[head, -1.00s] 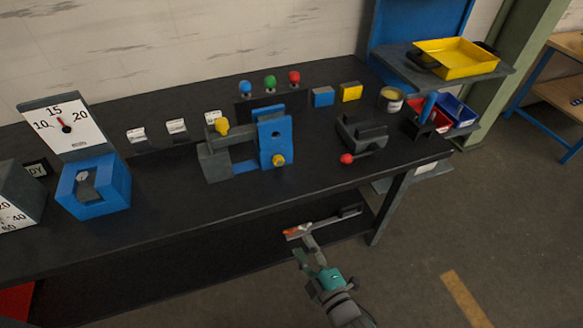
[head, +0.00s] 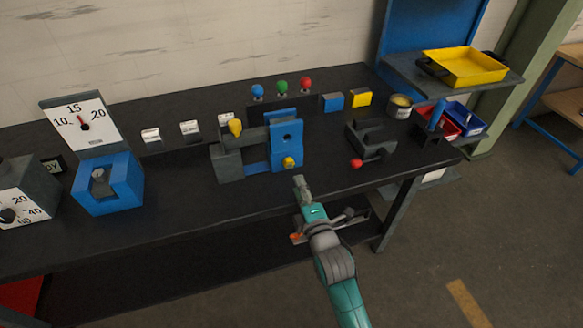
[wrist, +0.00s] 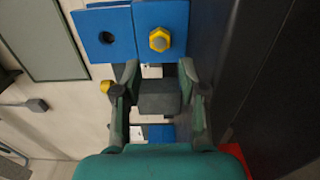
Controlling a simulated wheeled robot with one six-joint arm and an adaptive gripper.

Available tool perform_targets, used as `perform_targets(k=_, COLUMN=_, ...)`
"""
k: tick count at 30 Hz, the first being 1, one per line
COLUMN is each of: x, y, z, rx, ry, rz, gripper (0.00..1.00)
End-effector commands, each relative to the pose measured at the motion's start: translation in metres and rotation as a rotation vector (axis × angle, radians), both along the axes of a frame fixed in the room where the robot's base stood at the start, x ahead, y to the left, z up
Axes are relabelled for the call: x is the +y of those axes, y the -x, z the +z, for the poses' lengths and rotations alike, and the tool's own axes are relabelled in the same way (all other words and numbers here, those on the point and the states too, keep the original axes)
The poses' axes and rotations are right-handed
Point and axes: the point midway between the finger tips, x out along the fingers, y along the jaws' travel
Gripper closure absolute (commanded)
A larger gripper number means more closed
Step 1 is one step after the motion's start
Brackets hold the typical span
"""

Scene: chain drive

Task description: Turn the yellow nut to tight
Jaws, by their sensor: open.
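The yellow nut (head: 289,162) sits low on the front face of the blue plate (head: 287,140) of the chain drive on the bench. In the wrist view the nut (wrist: 160,40) is a yellow hexagon around a grey bolt end, beyond my fingertips.
A dark vise-like block (head: 370,138) with a red-knobbed handle (head: 356,163) stands right of the fixture. A blue socket with a dial (head: 108,185) stands at the left. The bench top (head: 200,205) in front of the fixture is clear. A shelf lies below.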

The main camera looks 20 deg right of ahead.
Motion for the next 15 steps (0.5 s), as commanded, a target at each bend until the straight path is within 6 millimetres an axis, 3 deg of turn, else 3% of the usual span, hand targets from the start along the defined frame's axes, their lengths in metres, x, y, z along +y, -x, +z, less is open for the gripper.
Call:
perform_targets(k=9, x=0.0, y=-0.053, z=0.001, rx=-0.001, ry=-0.001, rz=0.0, gripper=0.58)
perform_targets(k=15, x=0.0, y=-0.074, z=0.0, rx=-0.001, ry=-0.001, rz=0.0, gripper=0.58)
